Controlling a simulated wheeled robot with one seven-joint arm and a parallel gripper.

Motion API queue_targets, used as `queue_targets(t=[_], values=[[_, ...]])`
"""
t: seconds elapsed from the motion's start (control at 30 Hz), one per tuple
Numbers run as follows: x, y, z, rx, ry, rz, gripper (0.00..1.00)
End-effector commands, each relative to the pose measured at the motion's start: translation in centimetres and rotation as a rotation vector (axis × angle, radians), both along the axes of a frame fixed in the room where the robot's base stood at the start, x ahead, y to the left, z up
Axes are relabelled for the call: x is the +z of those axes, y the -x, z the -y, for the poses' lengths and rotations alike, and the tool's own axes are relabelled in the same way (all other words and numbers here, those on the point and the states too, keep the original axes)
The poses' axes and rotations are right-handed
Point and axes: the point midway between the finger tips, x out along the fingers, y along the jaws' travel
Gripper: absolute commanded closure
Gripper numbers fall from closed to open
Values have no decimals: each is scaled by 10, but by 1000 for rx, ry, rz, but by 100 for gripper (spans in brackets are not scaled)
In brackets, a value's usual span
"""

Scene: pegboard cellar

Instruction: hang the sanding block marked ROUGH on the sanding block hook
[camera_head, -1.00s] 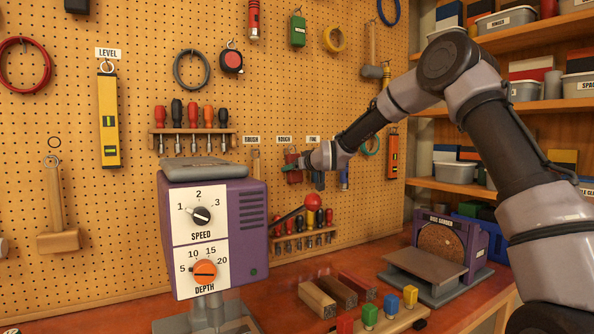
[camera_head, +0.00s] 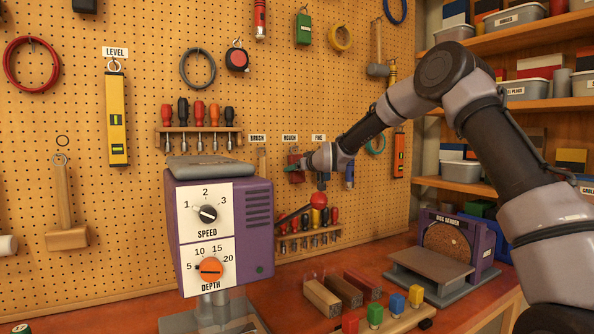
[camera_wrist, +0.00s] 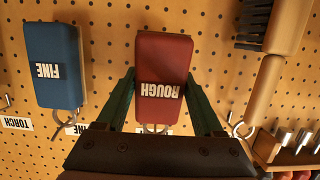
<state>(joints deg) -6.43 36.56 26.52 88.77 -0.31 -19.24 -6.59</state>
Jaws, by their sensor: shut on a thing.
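The red sanding block marked ROUGH (camera_wrist: 164,78) is between the two green fingers of my gripper (camera_wrist: 163,103), which is shut on it. In the wrist view its lettering is upside down and a metal ring (camera_wrist: 154,128) shows at its lower end. In the head view the red block (camera_head: 294,160) is in front of the pegboard, just below the ROUGH label (camera_head: 290,138), with my gripper (camera_head: 295,170) at it. The sanding block hook is not clearly visible, and I cannot tell whether the ring is around it.
A blue block marked FINE (camera_wrist: 55,68) hangs beside the red one. A wooden brush (camera_wrist: 268,75) hangs on the other side. A purple machine (camera_head: 218,225) stands on the bench in front of the board, with several screwdrivers (camera_head: 308,220) racked below the blocks.

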Motion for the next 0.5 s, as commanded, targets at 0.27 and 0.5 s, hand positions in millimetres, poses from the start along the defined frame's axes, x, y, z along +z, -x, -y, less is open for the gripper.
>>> queue_targets(t=[0.27,0.5], values=[[0,0,0,0,-1,1,1],[0,0,0,0,0,0,0]])
